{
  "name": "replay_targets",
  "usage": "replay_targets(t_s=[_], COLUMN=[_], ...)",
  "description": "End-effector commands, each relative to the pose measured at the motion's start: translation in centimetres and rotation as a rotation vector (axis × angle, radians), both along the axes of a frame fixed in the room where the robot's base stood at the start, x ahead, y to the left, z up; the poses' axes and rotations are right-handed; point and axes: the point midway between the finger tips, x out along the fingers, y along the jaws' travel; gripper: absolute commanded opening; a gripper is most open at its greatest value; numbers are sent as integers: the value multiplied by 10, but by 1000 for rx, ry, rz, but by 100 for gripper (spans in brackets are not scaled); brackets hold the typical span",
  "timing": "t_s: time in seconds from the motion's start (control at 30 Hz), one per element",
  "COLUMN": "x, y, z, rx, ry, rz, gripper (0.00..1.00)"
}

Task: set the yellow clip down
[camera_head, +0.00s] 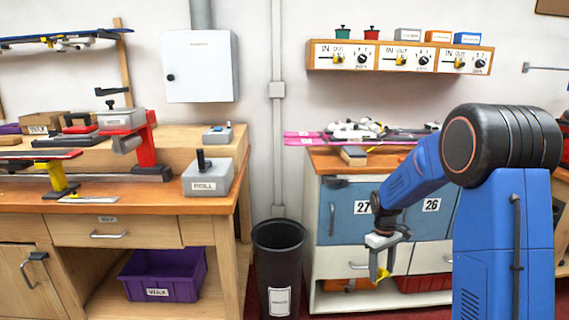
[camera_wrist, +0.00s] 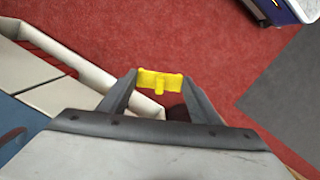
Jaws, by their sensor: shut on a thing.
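The yellow clip (camera_wrist: 160,81) is held between the two fingertips of my gripper (camera_wrist: 158,88) in the wrist view. In the head view the clip (camera_head: 383,274) shows small and yellow at the lower end of my gripper (camera_head: 380,262), which points down. The gripper hangs in the air in front of the cabinet with the blue doors marked 27 and 26 (camera_head: 425,206). In the wrist view, red floor lies below the clip, and nothing touches it from beneath.
A black bin (camera_head: 278,262) stands left of the cabinet. The wooden bench (camera_head: 110,203) at left holds tools and a grey ROLL block (camera_head: 208,178). The cabinet top (camera_head: 330,160) carries a sanding-block-like item (camera_head: 354,155) and bindings; its front left part is bare.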

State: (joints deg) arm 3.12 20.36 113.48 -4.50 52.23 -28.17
Motion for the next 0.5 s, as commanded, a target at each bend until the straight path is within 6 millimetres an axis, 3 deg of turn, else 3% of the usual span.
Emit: replay_targets(t_s=[0.1, 0.5], x=[5, 21], y=[9, 33], z=[-45, -170], rx=[-1, -2], ry=[7, 5], rz=[-78, -326], gripper=[35, 35])
